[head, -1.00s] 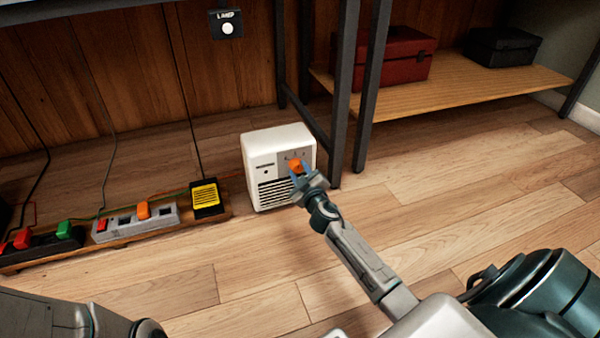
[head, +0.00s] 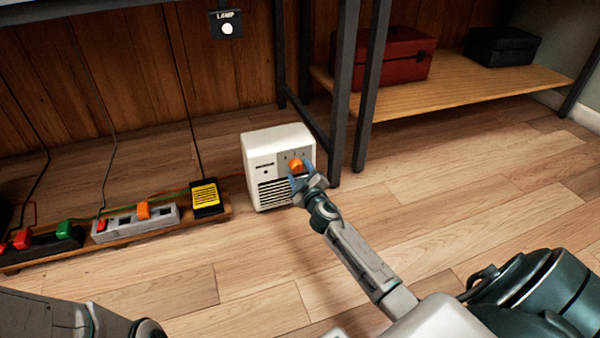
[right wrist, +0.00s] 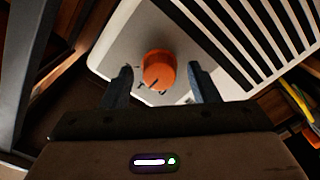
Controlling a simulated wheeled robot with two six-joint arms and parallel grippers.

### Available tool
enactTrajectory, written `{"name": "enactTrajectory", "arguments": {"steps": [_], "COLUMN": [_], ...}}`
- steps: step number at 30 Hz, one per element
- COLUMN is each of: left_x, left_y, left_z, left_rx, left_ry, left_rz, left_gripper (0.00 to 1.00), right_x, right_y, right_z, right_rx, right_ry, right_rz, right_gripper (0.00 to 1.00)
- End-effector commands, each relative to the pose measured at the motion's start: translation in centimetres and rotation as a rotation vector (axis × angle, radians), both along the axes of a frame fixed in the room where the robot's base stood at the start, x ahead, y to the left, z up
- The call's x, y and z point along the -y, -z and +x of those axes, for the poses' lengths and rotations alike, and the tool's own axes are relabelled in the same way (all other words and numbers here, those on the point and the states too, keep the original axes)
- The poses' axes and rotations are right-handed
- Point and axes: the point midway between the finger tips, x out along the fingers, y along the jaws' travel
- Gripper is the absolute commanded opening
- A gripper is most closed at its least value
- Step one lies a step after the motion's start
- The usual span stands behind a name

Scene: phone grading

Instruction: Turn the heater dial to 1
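The white heater (head: 262,146) stands on the floor in the head view, with a vent grille low on its front. Its orange dial (head: 296,163) is on the front's right side, and it also shows in the right wrist view (right wrist: 158,68). Small marks sit around the dial, but I cannot read them clearly. My right gripper (head: 302,176) is at the heater's front. In the right wrist view its two fingers (right wrist: 160,88) are apart, one on each side of the dial, with gaps to it. My left gripper is not in view.
A power strip (head: 112,231) with colored plugs and a yellow-topped box (head: 205,196) lie left of the heater. A dark metal table leg (head: 342,100) stands close on its right. A red toolbox (head: 398,58) sits on a low wooden shelf (head: 450,88). The floor in front is clear.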

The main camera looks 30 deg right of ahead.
Motion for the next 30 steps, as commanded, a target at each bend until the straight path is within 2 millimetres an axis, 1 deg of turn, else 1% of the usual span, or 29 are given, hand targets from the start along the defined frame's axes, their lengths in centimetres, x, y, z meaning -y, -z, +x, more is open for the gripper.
{"name": "enactTrajectory", "arguments": {"steps": [6,10,14,21,25,30], "left_x": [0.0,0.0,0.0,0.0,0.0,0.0], "left_y": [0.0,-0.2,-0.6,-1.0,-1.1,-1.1], "left_z": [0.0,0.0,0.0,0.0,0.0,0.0], "left_rx": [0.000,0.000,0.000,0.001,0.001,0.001], "left_ry": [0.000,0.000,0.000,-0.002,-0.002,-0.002], "left_rz": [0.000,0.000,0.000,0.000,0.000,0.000], "left_gripper": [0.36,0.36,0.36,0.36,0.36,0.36], "right_x": [0.0,-0.2,-0.7,-1.8,-2.2,-2.5], "right_y": [0.0,0.0,-0.1,0.0,0.0,0.0], "right_z": [0.0,-0.9,-3.0,-7.5,-9.3,-10.4], "right_rx": [0.001,-0.001,-0.002,-0.002,-0.002,-0.001], "right_ry": [0.001,-0.001,-0.001,-0.001,0.000,-0.001], "right_rz": [0.000,0.000,-0.002,-0.001,-0.001,0.000], "right_gripper": [0.55,0.55,0.55,0.55,0.55,0.55]}}
